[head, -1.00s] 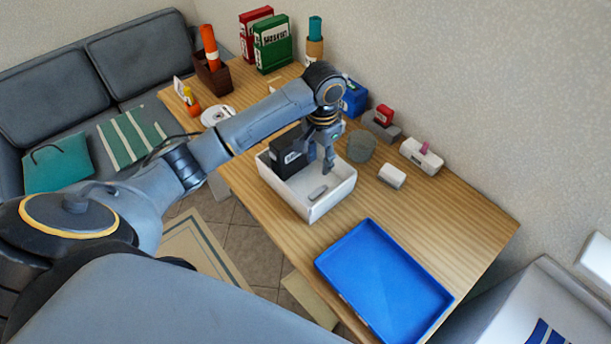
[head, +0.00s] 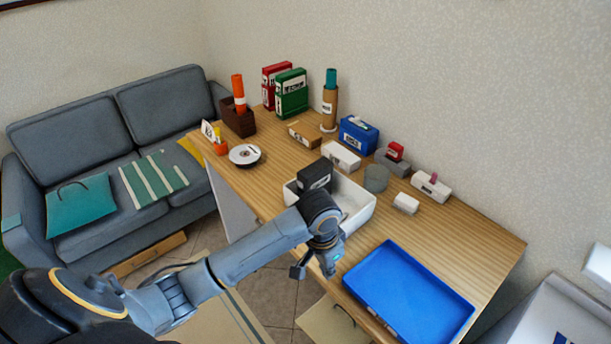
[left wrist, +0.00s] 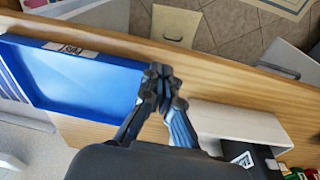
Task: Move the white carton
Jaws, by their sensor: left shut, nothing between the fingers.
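A white box (head: 341,155), which may be the carton, lies on the wooden table behind the white bin. Two other white items are near it: a small block (head: 406,203) and a block with a pink part on top (head: 431,187). I cannot tell for sure which is the carton. My left gripper (head: 316,270) is shut and empty, near the table's front edge between the bin and the blue tray. In the left wrist view its fingertips (left wrist: 163,76) are together, with nothing between them. My right gripper is not in view.
The white bin (head: 361,217) holds a black box (head: 315,175); my arm hides part of it. The blue tray (head: 410,290) looks empty. A grey cylinder (head: 376,178), a blue box (head: 358,134) and green and red binders stand farther back.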

